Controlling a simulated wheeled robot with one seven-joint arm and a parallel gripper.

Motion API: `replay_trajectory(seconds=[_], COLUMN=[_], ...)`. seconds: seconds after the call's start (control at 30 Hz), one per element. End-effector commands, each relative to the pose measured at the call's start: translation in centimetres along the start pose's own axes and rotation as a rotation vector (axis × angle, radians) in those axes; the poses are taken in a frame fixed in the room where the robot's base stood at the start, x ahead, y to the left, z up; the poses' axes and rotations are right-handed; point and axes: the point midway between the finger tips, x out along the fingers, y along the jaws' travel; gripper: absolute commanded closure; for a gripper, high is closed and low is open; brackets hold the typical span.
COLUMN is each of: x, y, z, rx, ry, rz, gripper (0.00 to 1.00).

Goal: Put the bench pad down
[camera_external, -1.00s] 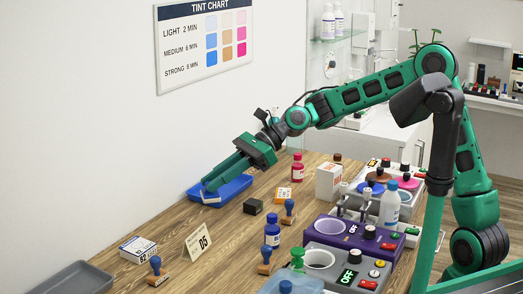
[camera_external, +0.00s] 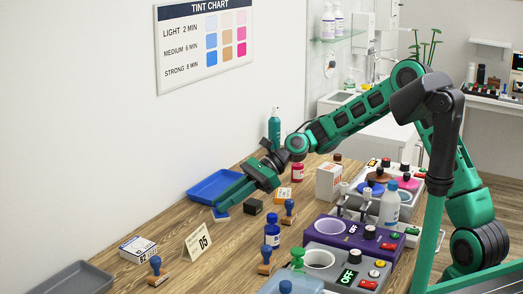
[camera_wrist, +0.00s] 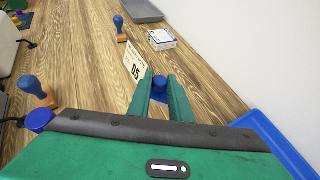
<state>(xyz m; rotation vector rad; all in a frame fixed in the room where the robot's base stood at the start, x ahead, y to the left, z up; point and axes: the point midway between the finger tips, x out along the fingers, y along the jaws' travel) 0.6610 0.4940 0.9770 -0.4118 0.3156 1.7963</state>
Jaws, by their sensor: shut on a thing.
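The bench pad, a small blue piece with a pale edge (camera_external: 221,215), is at the fingertips of my gripper (camera_external: 226,200). In the wrist view its rounded blue top (camera_wrist: 160,82) shows between the two green fingers of my gripper (camera_wrist: 160,92), which are shut on it. The pad is in front of the blue tray (camera_external: 212,185), low over the wooden table (camera_external: 180,222). I cannot tell whether it touches the wood. The fingers hide part of it.
The card marked 05 (camera_external: 198,241), a white box (camera_external: 138,248) and a wooden-based stamp (camera_external: 156,270) stand to the front left. A black block (camera_external: 253,206) and another stamp (camera_external: 288,212) are to the right. Bare wood lies between the pad and the card.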

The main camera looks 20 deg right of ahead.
Motion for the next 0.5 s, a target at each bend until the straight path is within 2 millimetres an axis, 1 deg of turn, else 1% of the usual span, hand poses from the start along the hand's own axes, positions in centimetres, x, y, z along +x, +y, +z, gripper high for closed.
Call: replay_trajectory(seconds=[0.1,0.23,0.37,0.5], x=[-0.3,-0.3,0.3,1.2], y=[-0.8,-1.0,-0.9,-1.0], z=[-0.9,-1.4,-2.5,-4.3], rx=[0.0,-0.001,0.002,0.002], ry=[0.0,0.0,0.0,0.0], rz=[0.0,0.001,0.003,0.002], gripper=[1.0,1.0,1.0,1.0])
